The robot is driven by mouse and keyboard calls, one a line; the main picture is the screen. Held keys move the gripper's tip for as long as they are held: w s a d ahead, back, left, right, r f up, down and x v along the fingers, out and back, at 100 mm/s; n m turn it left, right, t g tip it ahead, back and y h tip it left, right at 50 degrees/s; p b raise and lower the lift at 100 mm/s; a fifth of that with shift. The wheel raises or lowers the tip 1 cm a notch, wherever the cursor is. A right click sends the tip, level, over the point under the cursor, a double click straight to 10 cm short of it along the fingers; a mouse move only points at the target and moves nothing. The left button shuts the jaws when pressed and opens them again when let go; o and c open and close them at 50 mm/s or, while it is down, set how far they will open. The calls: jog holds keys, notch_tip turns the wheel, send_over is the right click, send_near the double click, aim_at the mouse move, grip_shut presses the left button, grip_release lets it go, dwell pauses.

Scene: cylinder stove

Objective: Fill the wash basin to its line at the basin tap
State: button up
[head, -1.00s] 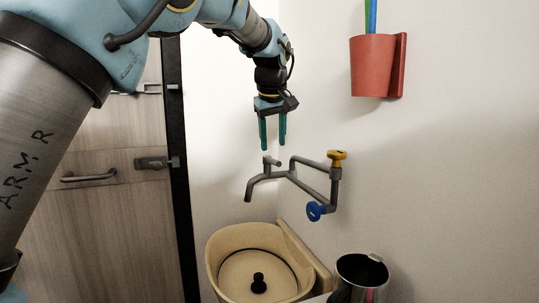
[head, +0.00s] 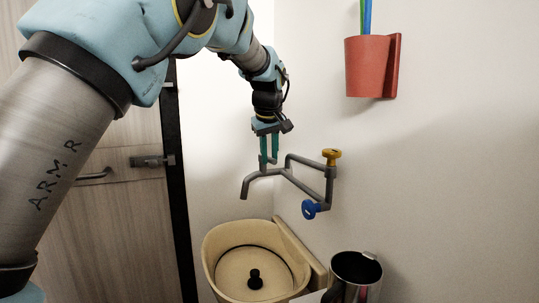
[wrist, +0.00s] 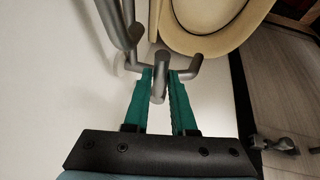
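The wash basin (head: 222,250) is a cream tub, low against the wall, with a dark line around its inner wall. A black knobbed plug (head: 255,279) stands at its bottom, and I see no water. The grey basin tap (head: 246,188) reaches out from the wall, its spout above the basin and no stream visible. My gripper (head: 268,161) points down at the tap. Its teal fingers flank the upright grey tap lever (wrist: 159,85) closely on both sides in the wrist view and appear shut on it. The basin rim (wrist: 200,47) shows beyond it.
The tap's pipework carries a yellow knob (head: 331,157) and a blue knob (head: 310,209). A dark metal bin (head: 352,281) stands right of the basin. A red holder (head: 371,66) hangs on the wall above. A wooden door (head: 110,220) is at left.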

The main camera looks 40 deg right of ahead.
grip_shut()
dwell(1.0)
